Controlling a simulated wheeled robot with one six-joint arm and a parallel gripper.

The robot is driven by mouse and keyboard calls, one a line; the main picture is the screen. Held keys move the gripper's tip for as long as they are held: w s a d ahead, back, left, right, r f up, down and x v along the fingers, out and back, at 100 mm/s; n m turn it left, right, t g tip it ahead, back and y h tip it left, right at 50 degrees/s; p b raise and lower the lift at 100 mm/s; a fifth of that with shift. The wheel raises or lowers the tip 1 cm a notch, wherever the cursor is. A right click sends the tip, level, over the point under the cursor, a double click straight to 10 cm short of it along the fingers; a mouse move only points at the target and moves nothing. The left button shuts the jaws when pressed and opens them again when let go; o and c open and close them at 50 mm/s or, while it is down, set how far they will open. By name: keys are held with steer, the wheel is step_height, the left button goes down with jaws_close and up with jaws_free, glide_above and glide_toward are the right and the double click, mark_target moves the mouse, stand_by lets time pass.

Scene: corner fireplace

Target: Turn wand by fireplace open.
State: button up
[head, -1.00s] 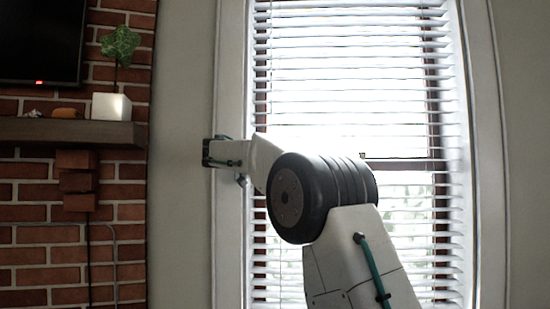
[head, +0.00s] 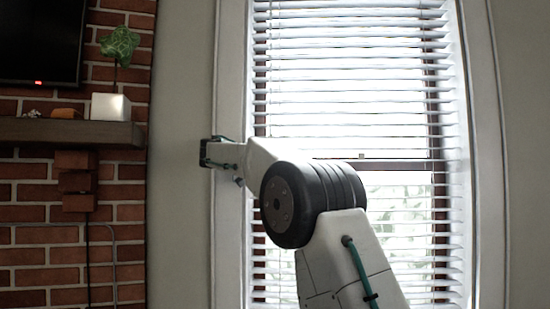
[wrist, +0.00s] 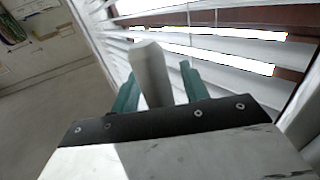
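A pale grey rod, which looks like the blind's wand (wrist: 152,75), stands between the teal fingers of my gripper (wrist: 160,85) in the wrist view. It is close to the left finger, and a gap shows between it and the right finger, so the gripper looks open around it. Contact with the left finger is unclear. In the head view my gripper (head: 207,152) is at the left window trim, and I cannot make out the wand there. The white blind (head: 350,105) hangs in the window with light showing between its slats.
A dark wooden mantel (head: 70,132) with a white planter (head: 110,106) is on the brick fireplace at left, under a dark screen (head: 40,40). Plain wall (head: 180,230) lies between the bricks and the window trim (head: 228,270).

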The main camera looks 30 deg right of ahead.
steer(key=a, duration=0.7)
steer(key=shift+a, duration=0.4)
steer(key=shift+w, duration=0.1)
steer(key=s+a+f+n+t+y, duration=0.1)
steer(key=s+a+f+n+y, duration=0.1)
steer(key=s+f+n+y, duration=0.55)
steer(key=s+a+f+n+t+y, duration=0.15)
steer(key=s+f+n, duration=0.25)
steer(key=s+f, duration=0.8)
steer(key=s+a+f+n+y, duration=0.2)
steer(key=s+a+f+y, duration=0.1)
steer(key=s+f, duration=0.3)
steer(key=s+a+f+n+y, duration=0.2)
steer(key=s+a+f, duration=0.3)
steer(key=s, duration=0.6)
steer(key=s+a+f+n+y, duration=0.3)
steer(key=s+a+f+y, duration=0.1)
steer(key=s+f, duration=0.4)
steer(key=shift+s+a, duration=0.35)
